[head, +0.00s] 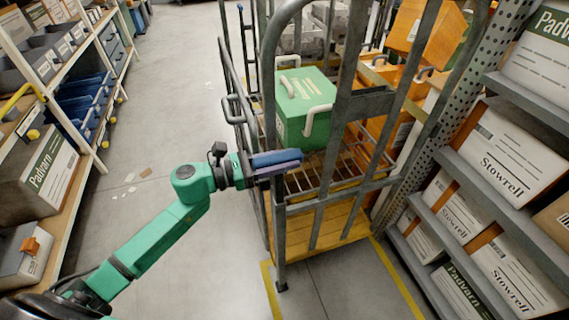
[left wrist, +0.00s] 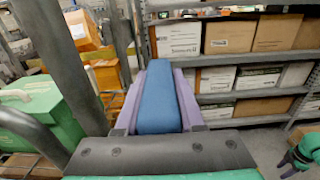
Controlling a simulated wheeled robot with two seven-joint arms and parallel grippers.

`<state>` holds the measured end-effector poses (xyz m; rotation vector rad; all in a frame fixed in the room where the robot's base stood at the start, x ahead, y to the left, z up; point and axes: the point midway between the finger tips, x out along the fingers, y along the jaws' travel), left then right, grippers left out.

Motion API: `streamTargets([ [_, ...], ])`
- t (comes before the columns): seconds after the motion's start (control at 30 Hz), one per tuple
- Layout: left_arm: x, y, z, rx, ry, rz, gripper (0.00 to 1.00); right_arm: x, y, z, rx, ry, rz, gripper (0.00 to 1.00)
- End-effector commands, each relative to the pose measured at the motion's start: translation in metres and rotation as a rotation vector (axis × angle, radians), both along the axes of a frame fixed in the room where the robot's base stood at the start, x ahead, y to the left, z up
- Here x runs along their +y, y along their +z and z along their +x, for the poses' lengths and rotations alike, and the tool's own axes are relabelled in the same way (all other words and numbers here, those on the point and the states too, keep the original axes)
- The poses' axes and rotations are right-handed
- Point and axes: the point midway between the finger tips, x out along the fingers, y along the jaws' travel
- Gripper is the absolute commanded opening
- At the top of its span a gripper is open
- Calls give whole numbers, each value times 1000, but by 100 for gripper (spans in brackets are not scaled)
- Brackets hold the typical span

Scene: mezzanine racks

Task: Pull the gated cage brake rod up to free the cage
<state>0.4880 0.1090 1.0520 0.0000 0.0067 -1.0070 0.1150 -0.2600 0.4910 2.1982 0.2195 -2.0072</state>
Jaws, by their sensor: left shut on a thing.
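The cage (head: 277,225) is a grey tubular-frame roll cage with a wooden floor, standing at the centre of the head view. My left gripper (head: 292,160) is at its front left corner post, about halfway up the frame. Its purple fingers are shut on a blue block-like thing (head: 275,158). In the left wrist view the blue thing (left wrist: 158,105) lies between the two fingers and tapers away from the palm. I cannot make out the brake rod for certain, nor whether the blue thing is part of it.
A green case (head: 305,105) with pale handles and orange cases (head: 380,95) are in the cage. Racks with Stowrell cartons (head: 505,155) stand close on the right. Another rack (head: 60,90) stands on the left.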

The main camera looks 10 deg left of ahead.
Motion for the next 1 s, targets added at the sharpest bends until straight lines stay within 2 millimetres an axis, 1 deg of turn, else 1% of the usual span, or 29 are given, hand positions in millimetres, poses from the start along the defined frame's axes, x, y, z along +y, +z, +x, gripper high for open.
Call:
streamTargets([
  [0.03,1,8,1,-9,0,-9,0,0,1,0,0,0,0,50],
  [0.07,1,8,1,-10,0,-10,0,0,1,0,0,0,0,50],
  [0.1,1,9,1,-10,0,-10,41,0,1,0,0,0,0,50],
  [0.17,1,9,1,-11,0,-11,64,0,1,0,0,0,0,50],
  [0.2,1,8,1,-10,0,-10,68,0,1,0,0,0,0,50],
  [0.67,3,3,0,-4,1,-5,68,0,-1,0,1,0,0,50],
  [0.77,11,0,-5,-3,2,-4,68,0,-7,0,1,1,0,50],
  [0.87,26,-3,-16,-2,1,-1,68,0,-18,0,1,1,0,50],
  [1.0,55,-4,-34,-2,1,-3,68,0,-32,-1,1,1,0,50],
])
